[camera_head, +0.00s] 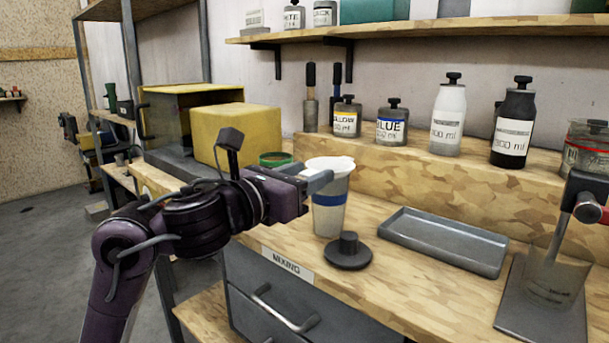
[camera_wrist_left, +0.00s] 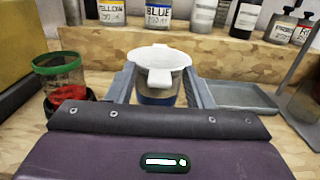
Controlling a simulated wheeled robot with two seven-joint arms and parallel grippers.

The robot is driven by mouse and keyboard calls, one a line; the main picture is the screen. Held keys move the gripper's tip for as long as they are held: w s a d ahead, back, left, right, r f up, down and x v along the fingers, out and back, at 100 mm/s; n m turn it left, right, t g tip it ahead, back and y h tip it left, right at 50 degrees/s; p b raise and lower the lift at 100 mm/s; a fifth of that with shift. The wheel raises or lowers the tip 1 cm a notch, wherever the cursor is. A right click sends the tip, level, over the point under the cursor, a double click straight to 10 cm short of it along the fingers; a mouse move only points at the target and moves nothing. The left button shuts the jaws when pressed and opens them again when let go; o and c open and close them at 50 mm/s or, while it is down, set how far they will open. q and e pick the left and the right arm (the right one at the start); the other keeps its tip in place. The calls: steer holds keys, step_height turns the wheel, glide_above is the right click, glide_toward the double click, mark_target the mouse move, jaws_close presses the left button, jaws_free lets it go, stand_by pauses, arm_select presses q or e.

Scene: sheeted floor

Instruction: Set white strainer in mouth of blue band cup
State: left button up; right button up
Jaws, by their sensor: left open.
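The white strainer (camera_head: 330,164) sits on the mouth of the blue band cup (camera_head: 328,219), looking roughly level. In the left wrist view the strainer (camera_wrist_left: 160,57) covers the cup's top, with a flat tab toward me, and the cup's blue band (camera_wrist_left: 157,99) shows below it. My left gripper (camera_head: 319,180) is open at the cup's upper part. In the left wrist view its fingers (camera_wrist_left: 160,88) stand on either side of the cup, with small gaps seeming to show. How deep the strainer rests is hidden. My right gripper is not in view.
A dark round lid with a knob (camera_head: 348,252) lies in front of the cup. A grey tray (camera_head: 441,241) is to its right. A green-rimmed container (camera_head: 275,159) and yellow block (camera_head: 231,135) stand left. A clear beaker (camera_head: 556,274) stands far right. Bottles line the raised ledge behind.

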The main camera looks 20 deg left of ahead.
arm_select(q)
steer(key=v, duration=0.7)
steer(key=shift+s+a, duration=0.15)
steer(key=shift+s, duration=0.2)
steer(key=shift+f, duration=0.1)
